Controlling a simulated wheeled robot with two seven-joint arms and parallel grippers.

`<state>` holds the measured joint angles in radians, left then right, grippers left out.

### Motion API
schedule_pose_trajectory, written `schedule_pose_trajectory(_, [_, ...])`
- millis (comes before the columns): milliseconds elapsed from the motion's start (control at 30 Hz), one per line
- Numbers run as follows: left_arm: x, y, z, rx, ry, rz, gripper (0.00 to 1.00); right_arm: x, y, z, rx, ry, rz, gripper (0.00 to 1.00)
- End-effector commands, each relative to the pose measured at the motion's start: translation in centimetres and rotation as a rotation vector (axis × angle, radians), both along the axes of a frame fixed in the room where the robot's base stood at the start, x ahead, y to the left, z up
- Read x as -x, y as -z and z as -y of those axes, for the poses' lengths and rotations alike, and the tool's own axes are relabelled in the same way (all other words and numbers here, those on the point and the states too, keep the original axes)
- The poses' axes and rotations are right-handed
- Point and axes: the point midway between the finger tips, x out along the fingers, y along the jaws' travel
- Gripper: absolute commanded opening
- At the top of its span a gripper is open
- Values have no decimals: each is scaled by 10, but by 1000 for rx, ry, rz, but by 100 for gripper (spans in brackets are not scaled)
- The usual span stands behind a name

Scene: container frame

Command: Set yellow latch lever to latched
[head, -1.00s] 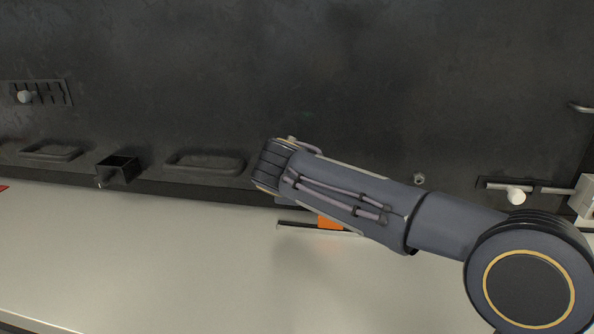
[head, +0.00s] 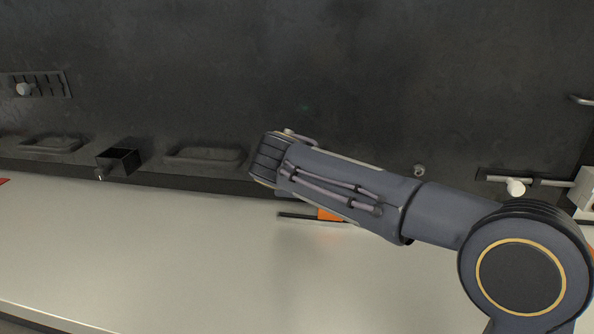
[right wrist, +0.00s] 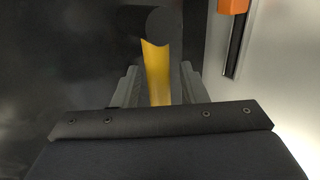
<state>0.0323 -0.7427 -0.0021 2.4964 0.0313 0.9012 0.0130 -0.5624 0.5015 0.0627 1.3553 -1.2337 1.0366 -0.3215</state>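The yellow latch lever (right wrist: 157,75) shows in the right wrist view, with a dark round end (right wrist: 165,24) at its top. My right gripper (right wrist: 158,88) has one finger on each side of the yellow lever. Narrow gaps show between the fingers and the lever, so the gripper looks open around it. In the head view my right arm hides the lever and the right gripper. My left gripper is in no view.
An orange block (head: 329,214) sits at a dark slot (head: 297,215) on the pale surface (head: 200,260). The dark wall (head: 330,70) carries a bolt with a white knob (head: 515,187), a slotted plate with a knob (head: 22,89) and a black open box (head: 120,161).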

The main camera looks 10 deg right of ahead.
Motion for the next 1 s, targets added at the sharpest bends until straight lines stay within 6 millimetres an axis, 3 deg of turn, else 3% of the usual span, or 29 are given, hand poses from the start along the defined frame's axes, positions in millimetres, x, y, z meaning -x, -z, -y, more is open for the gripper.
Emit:
schedule_pose_trajectory(167, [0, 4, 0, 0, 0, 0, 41, 9, -6, -3, -2, -1, 4, 39])
schedule_pose_trajectory(600, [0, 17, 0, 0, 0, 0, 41, 59, -41, -18, -1, 0, 1, 39])
schedule_pose_trajectory(1000, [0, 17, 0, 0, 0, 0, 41, 62, -43, -19, 0, 0, 0, 39])
